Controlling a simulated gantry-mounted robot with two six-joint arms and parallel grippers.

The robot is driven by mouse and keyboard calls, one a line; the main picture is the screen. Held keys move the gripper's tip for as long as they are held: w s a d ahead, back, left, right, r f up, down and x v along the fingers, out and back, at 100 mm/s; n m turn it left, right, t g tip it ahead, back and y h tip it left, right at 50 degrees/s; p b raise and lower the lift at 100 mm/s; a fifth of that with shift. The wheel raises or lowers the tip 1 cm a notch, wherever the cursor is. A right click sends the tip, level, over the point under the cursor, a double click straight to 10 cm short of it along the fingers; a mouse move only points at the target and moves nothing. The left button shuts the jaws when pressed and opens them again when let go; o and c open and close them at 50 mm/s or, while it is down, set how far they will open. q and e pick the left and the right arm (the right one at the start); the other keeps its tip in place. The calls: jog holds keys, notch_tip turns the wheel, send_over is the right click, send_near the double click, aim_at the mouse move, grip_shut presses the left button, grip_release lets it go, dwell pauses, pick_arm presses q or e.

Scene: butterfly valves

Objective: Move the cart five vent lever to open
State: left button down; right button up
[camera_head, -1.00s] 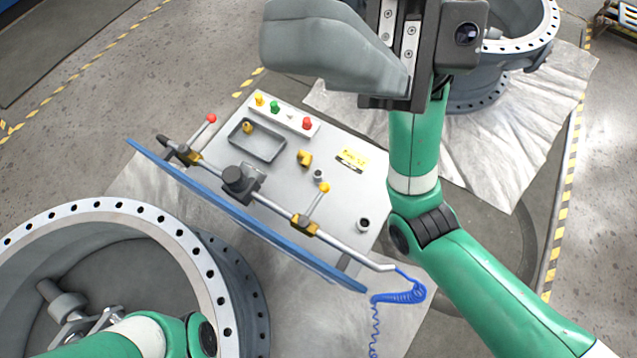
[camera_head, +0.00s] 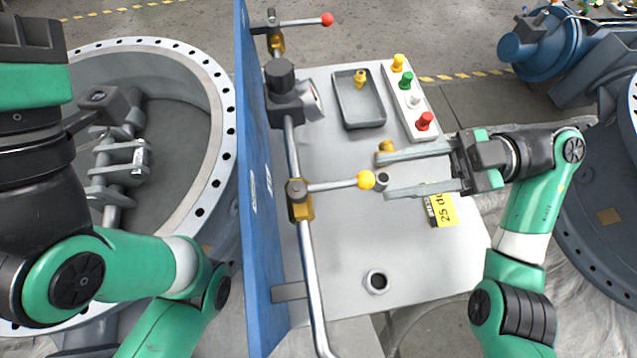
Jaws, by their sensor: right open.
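The cart's worktop (camera_head: 340,250) is a light grey panel with a metal pipe (camera_head: 312,270) along its left side. A lever with a yellow knob (camera_head: 365,180) reaches right from a brass valve (camera_head: 299,205) on the pipe, lying roughly across it. A second lever with a red knob (camera_head: 327,19) sits on another brass valve (camera_head: 277,43) farther up. My right gripper (camera_head: 381,175) is open and empty, its two fingers pointing left. The yellow knob lies just beyond the fingertips, between their lines; contact cannot be told. My left arm is at the left; its fingertips cannot be made out.
A blue panel (camera_head: 255,185) stands along the worktop's left edge. A grey tray (camera_head: 360,112), a button strip with a red button (camera_head: 424,121), a yellow label (camera_head: 443,208) and a small port (camera_head: 377,281) are on the worktop. A large flanged ring (camera_head: 205,90) stands at left.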

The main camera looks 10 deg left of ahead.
aim_at(307, 189)
jog(key=b+x, duration=0.1)
jog(key=x, duration=0.9)
jog(key=shift+f, duration=0.1)
jog(key=shift+s+a+b, duration=0.15)
jog(key=shift+a+b, duration=0.15)
jog(key=shift+a, duration=0.25)
grip_shut()
dwell(0.5)
